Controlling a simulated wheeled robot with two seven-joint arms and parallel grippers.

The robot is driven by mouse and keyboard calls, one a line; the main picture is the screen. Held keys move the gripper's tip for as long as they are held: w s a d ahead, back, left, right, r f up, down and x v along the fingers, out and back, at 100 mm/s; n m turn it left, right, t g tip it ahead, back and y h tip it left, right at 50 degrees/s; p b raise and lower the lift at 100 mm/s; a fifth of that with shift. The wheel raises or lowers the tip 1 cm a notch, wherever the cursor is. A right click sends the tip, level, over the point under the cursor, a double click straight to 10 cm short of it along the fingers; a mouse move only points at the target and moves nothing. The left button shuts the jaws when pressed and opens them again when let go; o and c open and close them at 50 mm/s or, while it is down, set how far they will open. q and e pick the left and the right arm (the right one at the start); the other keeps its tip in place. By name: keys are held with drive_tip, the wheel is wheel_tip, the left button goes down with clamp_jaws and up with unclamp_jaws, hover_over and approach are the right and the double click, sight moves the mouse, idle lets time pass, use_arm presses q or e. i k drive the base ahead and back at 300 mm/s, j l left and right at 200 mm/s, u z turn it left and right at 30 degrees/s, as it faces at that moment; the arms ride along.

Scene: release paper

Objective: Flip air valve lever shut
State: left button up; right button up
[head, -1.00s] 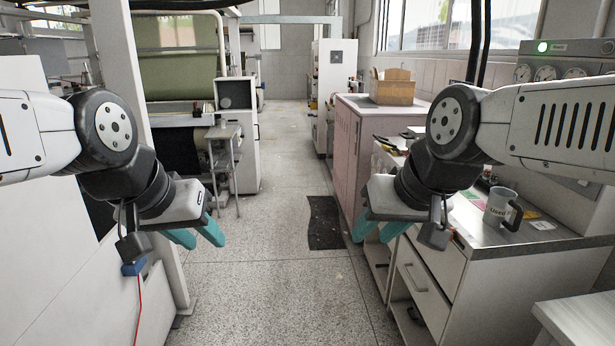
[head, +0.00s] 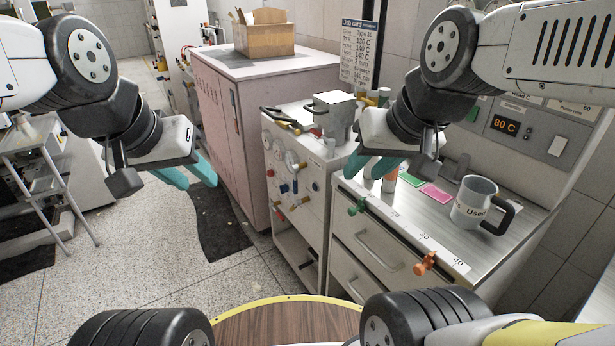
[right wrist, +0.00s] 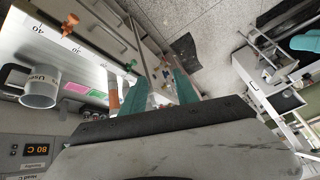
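A pale upright panel (head: 293,180) on the front of a cart beside the pink cabinet carries round gauges and several small red, blue and dark valve handles (head: 282,213). I cannot tell which one is the air valve lever or how it is set. In the right wrist view the valve panel (right wrist: 167,75) shows small between the fingers, some way off. My right gripper (head: 378,168) is open and empty, over the counter's left end and right of the panel. My left gripper (head: 188,176) is open and empty above the floor, left of the pink cabinet.
A counter (head: 490,250) with drawers stands on the right, holding a grey mug (head: 475,203). Its front edge bears a green clamp (head: 357,207) and an orange clamp (head: 425,264). A pink cabinet (head: 240,120) stands behind the cart.

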sight(295, 180)
drive_tip(key=i+z, duration=0.1)
drive_tip(key=i+j+u, duration=0.15)
drive_tip(key=i, duration=0.3)
drive_tip(key=i+j+u, duration=0.2)
drive_tip(key=i, duration=0.2)
